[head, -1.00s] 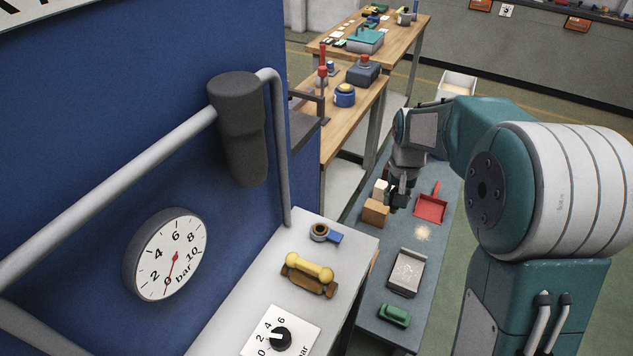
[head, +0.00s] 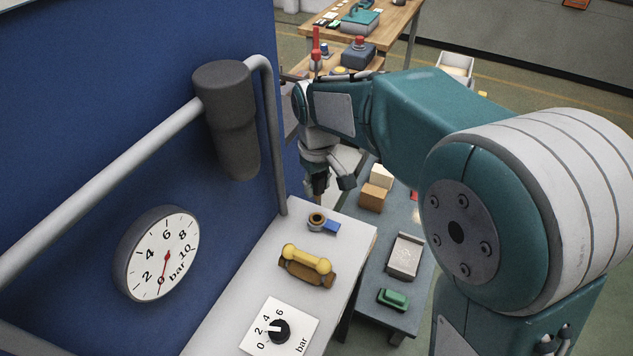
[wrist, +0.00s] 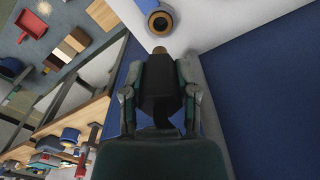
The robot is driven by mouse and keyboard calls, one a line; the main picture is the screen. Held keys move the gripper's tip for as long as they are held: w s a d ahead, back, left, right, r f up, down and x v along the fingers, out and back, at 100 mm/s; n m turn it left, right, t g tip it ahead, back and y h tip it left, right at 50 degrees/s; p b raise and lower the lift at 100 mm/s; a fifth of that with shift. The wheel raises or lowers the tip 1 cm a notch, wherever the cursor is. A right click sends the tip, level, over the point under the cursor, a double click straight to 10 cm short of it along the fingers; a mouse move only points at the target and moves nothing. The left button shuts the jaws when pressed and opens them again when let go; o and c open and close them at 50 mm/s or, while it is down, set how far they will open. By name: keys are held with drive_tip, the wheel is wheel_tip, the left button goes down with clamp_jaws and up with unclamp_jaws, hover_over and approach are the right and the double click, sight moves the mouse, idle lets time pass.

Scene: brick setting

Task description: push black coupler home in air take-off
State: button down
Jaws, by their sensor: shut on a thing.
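The black coupler (wrist: 160,88) is between my gripper's fingers (wrist: 160,100) in the wrist view, with a brass-coloured tip (wrist: 160,50) pointing away from the palm. In the head view my gripper (head: 325,183) hangs over the far end of the white shelf, shut on the coupler, which is mostly hidden there. The air take-off, a brass ring with a dark bore (head: 317,220) and a blue lever, is on the shelf just below and in front. It also shows in the wrist view (wrist: 159,20), ahead of the tip. The tip looks apart from the ring.
A blue panel (head: 90,120) with a pipe, a dark grey cylinder (head: 228,120) and a gauge (head: 158,255) stands close on the left. On the shelf (head: 345,235) are a yellow-handled part (head: 306,258) and a dial knob (head: 278,331). A lower bench holds boxes, a tray and a green item.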

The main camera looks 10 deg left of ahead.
sight(317, 198)
wheel_tip(317, 198, down, 4)
drive_tip(key=shift+a+f, duration=0.1)
drive_tip(key=shift+f, duration=0.8)
drive_tip(key=shift+f, duration=1.65)
drive_tip(key=shift+c, duration=1.5)
unclamp_jaws()
drive_tip(key=o, duration=0.3)
drive_tip(key=shift+r, duration=3)
